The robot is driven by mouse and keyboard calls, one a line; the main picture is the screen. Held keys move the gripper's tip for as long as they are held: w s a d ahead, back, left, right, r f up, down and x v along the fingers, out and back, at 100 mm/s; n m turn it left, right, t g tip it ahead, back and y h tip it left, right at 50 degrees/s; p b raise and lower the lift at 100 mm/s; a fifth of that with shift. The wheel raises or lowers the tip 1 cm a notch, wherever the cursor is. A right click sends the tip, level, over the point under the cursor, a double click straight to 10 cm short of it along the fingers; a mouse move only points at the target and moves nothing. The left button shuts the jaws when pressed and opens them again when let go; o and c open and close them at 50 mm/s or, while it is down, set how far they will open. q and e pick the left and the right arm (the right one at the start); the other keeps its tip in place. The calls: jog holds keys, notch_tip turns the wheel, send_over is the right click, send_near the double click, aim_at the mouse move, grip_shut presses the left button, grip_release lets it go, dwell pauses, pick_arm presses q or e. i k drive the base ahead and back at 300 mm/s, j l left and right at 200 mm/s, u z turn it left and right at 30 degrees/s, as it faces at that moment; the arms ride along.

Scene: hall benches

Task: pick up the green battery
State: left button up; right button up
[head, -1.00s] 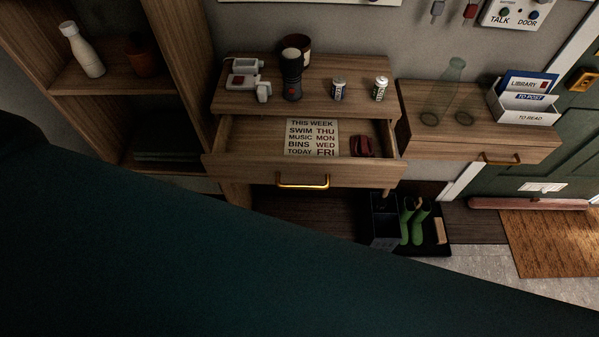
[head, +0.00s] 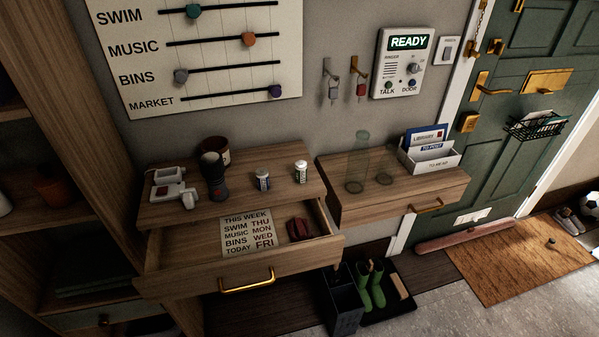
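Two small battery-like cylinders stand upright on the top of the wooden drawer cabinet (head: 240,210). The right one has a white body with dark and greenish marks, and looks like the green battery (head: 300,172). The left one, a white cylinder with a bluish label (head: 262,180), stands a short way from it. The labels are too small to read. Neither of my grippers shows in the head view.
A dark torch (head: 214,176), a brown cup (head: 213,150) and a white device (head: 172,186) stand left of the cylinders. The cabinet's drawer (head: 205,279) is open, holding a card (head: 248,232) and a dark red item (head: 299,229). Glass vessels (head: 359,165) stand on the right cabinet.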

aim_at(301, 166)
jog(key=i+l+u, duration=0.25)
jog(key=l, duration=0.65)
jog(key=l+u, duration=0.2)
jog(key=l, duration=0.7)
jog(key=i+l+u, duration=0.1)
jog(key=l+u, duration=0.15)
jog(key=l, duration=0.75)
